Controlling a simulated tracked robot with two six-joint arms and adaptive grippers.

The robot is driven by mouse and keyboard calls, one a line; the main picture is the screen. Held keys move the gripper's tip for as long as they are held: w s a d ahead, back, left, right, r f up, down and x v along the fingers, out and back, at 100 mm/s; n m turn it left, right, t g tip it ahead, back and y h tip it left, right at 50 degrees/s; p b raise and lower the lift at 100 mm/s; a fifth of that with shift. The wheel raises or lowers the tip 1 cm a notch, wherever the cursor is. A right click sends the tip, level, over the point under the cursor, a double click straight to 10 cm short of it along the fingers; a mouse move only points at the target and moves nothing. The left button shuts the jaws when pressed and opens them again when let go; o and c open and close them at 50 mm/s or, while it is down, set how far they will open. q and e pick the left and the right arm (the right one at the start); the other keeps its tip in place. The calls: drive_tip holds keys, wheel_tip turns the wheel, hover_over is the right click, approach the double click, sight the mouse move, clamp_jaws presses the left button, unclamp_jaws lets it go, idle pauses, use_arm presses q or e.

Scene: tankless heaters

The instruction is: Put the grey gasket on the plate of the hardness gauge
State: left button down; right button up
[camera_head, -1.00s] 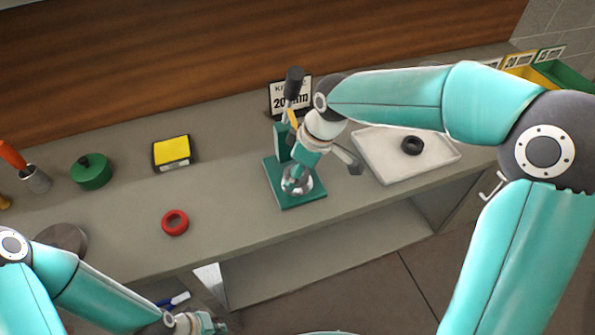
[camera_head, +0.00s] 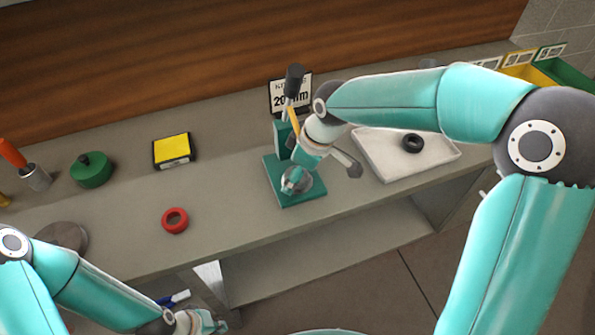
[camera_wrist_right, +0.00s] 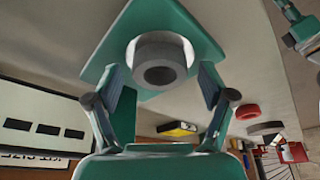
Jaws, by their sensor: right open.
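The grey gasket (camera_wrist_right: 160,63) lies flat on the round silvery plate (camera_wrist_right: 181,44) of the hardness gauge in the right wrist view. The gauge's green base (camera_head: 308,197) stands on the bench in the head view, its column and black-handled lever behind. My right gripper (camera_wrist_right: 160,88) is open, its two fingers apart on either side of the gasket. In the head view, my right wrist and gripper (camera_head: 294,181) come down over the plate and hide the gasket. My left gripper (camera_head: 205,322) is low at the bottom left, away from the gauge; its finger opening is unclear.
A white tray (camera_head: 374,157) with a black ring (camera_head: 412,143) is right of the gauge. A red ring (camera_head: 175,221), a yellow-topped block (camera_head: 172,150) and a green round container (camera_head: 92,170) lie to the left. A size card (camera_head: 291,94) stands behind the gauge. Bench between red ring and gauge is clear.

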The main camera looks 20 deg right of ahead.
drive_tip(key=v, duration=1.2)
